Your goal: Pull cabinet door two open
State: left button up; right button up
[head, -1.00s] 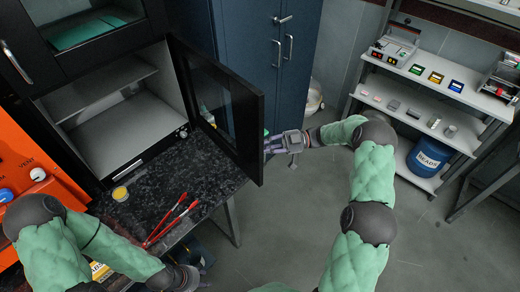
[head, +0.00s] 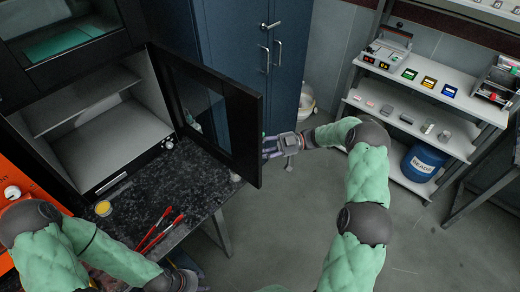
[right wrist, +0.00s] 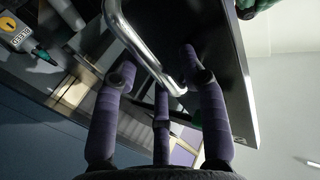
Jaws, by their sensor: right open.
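The black-framed glass cabinet door (head: 249,145) stands swung out from its cabinet, with the shelved grey interior (head: 112,145) exposed. My right gripper (head: 268,148) is beside the door's free edge, on its far side, and partly hidden by it. In the right wrist view its purple fingers (right wrist: 165,85) are spread open around the curved metal door handle (right wrist: 137,40), and the dark door panel (right wrist: 225,85) lies behind. Whether the fingers touch the handle is unclear. My left gripper (head: 185,279) is low in the head view, near the counter's front, its fingers mostly hidden.
The black speckled counter (head: 150,190) holds a yellow-topped dish (head: 103,208) and a red-handled tool (head: 162,232). Blue lockers (head: 245,50) stand behind the door. Shelves (head: 425,90) with a blue bead drum (head: 424,162) are at right. The floor right of the counter is clear.

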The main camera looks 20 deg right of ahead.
jog(key=shift+r, duration=0.25)
jog(key=shift+d, duration=0.15)
jog(key=s+d, duration=0.1)
jog(key=d, duration=1)
jog(key=shift+s+d, duration=0.2)
jog(key=shift+d, duration=0.15)
jog(key=shift+d, duration=0.1)
